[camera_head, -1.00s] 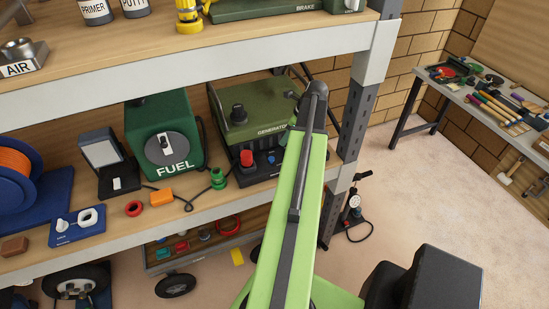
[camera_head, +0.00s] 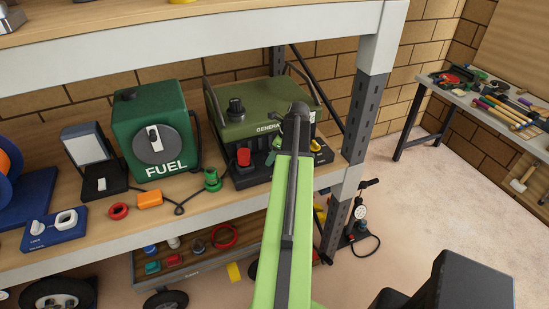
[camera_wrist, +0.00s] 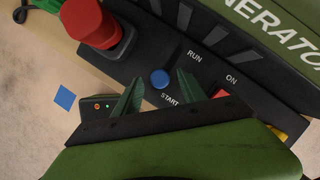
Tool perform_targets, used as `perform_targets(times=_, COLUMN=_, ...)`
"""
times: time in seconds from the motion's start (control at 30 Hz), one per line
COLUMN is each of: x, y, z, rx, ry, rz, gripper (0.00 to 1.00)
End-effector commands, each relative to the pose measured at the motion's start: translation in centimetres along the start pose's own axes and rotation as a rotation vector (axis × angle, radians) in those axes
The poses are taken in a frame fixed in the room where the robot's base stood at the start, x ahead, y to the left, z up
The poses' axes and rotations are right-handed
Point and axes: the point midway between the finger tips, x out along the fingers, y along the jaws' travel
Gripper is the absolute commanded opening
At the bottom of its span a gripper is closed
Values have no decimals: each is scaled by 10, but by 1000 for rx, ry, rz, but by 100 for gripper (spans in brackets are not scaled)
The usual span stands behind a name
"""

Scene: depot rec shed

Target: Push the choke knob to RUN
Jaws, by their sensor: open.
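The green generator (camera_head: 262,108) stands on the middle shelf. In the wrist view its black front panel (camera_wrist: 190,32) carries a round blue choke knob (camera_wrist: 160,78). The words RUN and START stand beside the knob, RUN higher and START lower; I cannot tell exactly which it is set to. My gripper (camera_wrist: 158,80) is open, with one dark green finger on each side of the knob; contact is not clear. In the head view my gripper (camera_head: 274,147) is at the panel and hides the knob.
A red knob (camera_wrist: 90,22) sticks out left of the choke knob, and a red switch (camera_wrist: 222,92) marked ON sits to its right. The FUEL can (camera_head: 158,130) and a green fitting (camera_head: 212,180) stand left of the generator. The shelf post (camera_head: 364,100) is close on the right.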

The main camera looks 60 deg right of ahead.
Motion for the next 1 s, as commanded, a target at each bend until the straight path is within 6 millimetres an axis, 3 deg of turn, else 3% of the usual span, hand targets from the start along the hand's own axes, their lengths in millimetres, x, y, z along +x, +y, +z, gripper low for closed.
perform_targets(times=0.07, x=0, y=0, z=0, rx=0, ry=0, rz=0, gripper=44)
perform_targets(times=0.4, x=0, y=0, z=0, rx=0, ry=0, rz=0, gripper=0)
perform_targets(times=1.0, x=0, y=0, z=0, rx=0, ry=0, rz=1, gripper=0)
